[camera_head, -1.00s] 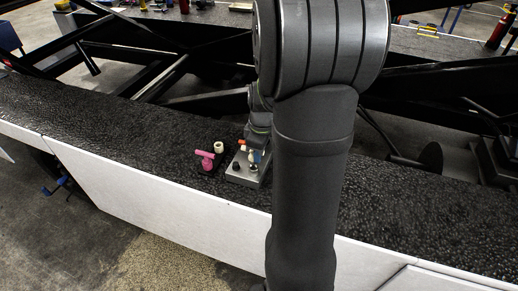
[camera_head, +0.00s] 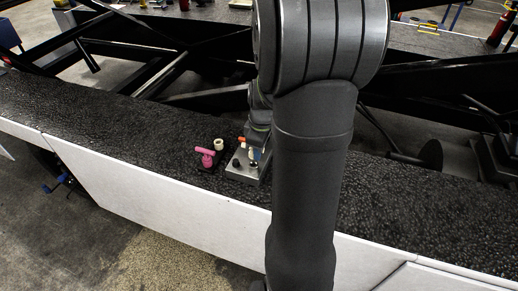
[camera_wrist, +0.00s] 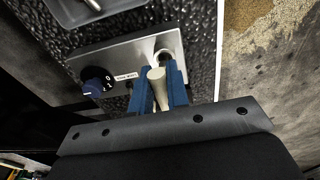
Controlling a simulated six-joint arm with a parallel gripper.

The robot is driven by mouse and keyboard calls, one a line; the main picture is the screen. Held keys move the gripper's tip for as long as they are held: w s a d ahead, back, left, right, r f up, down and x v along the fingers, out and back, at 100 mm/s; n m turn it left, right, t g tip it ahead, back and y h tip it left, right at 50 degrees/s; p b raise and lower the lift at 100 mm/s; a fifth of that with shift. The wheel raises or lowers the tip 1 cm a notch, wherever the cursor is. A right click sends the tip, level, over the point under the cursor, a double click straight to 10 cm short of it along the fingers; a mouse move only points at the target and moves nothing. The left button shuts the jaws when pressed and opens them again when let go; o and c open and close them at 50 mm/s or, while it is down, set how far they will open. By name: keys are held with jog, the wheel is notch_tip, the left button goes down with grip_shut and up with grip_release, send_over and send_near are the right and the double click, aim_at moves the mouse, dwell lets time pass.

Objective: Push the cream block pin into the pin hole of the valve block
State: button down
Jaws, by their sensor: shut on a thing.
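The valve block (camera_wrist: 125,55) is a silver-grey block on the dark textured belt; it also shows in the head view (camera_head: 240,176), partly behind my arm. Its face has a dark blue dial knob (camera_wrist: 95,82), a small label and a round pin hole (camera_wrist: 163,57) near one end. My gripper (camera_wrist: 160,76) is shut on the cream block pin (camera_wrist: 158,90), with a blue finger on each side. The pin's end is close to the hole in the wrist view; I cannot tell whether it has entered. In the head view the fingers are mostly hidden.
A pink valve-like part (camera_head: 207,157) and a cream cylinder (camera_head: 219,145) stand on the belt left of the block. A small orange part (camera_head: 242,140) shows by the block. A grey tray-like object (camera_wrist: 95,10) lies beyond the block. The belt further left is clear.

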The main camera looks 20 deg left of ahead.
jog(key=shift+f, duration=1.9)
jog(key=c, duration=1.3)
grip_release()
jog(key=shift+r, duration=0.1)
notch_tip(320, 180, up, 17)
jog(key=d, duration=0.1)
jog(key=shift+s+d, duration=0.15)
jog(key=shift+s, duration=0.15)
jog(key=shift+r, duration=0.1)
